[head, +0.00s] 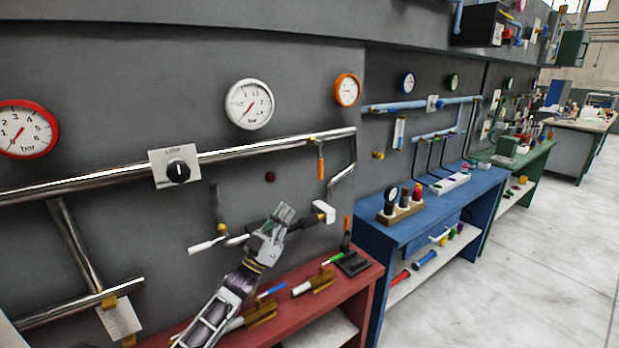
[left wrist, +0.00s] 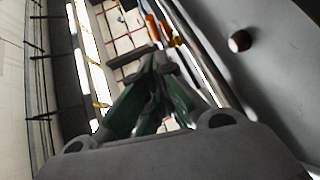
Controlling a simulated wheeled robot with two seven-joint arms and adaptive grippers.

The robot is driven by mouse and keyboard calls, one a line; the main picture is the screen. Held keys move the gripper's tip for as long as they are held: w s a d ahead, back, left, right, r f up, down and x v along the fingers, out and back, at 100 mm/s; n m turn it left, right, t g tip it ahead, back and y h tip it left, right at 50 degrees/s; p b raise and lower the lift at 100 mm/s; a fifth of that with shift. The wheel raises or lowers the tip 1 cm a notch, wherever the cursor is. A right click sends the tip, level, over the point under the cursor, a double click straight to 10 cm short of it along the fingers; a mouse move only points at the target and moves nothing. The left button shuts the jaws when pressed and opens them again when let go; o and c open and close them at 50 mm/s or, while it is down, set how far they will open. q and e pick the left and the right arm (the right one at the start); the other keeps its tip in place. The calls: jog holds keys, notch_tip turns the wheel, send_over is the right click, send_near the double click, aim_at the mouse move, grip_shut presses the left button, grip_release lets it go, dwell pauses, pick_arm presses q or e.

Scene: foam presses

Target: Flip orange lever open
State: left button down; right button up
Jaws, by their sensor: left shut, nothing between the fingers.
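The orange lever (head: 320,163) hangs straight down from a brass fitting on the right part of the upper metal pipe (head: 250,148). In the left wrist view an orange lever (left wrist: 153,29) shows at the top, beside a long shiny pipe. My left gripper (head: 284,212) is below and left of the lever in the head view, in front of the grey wall. Its fingers point upward, are shut and hold nothing. They also show in the left wrist view (left wrist: 153,60), apart from the lever. My right gripper is not in view.
A dark red knob (head: 270,177) sits on the wall left of the lever. White-tipped handles (head: 206,245) flank my gripper. Below is a red workbench (head: 365,268) with tools; a blue workbench (head: 420,212) stands to the right. The floor at right is clear.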

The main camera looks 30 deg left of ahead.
pick_arm(q)
jog(key=shift+s+a+r+m+t+h, duration=0.1)
jog(key=shift+s+r+m+t+h, duration=0.1)
jog(key=shift+s+r+h, duration=0.15)
jog(key=shift+s+r+m+t+h, duration=0.1)
jog(key=shift+r+t+h, duration=0.15)
jog(key=shift+r, duration=0.2)
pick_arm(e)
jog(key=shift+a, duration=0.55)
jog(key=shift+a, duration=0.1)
pick_arm(q)
jog(key=shift+w+r, duration=0.1)
jog(key=shift+w, duration=0.05)
jog(key=p, duration=0.2)
send_near(319, 160)
jog(key=shift+r, duration=1.85)
jog(key=w, duration=0.3)
jog(key=shift+f+p, duration=0.15)
jog(key=shift+p, duration=0.25)
jog(key=shift+d, duration=0.2)
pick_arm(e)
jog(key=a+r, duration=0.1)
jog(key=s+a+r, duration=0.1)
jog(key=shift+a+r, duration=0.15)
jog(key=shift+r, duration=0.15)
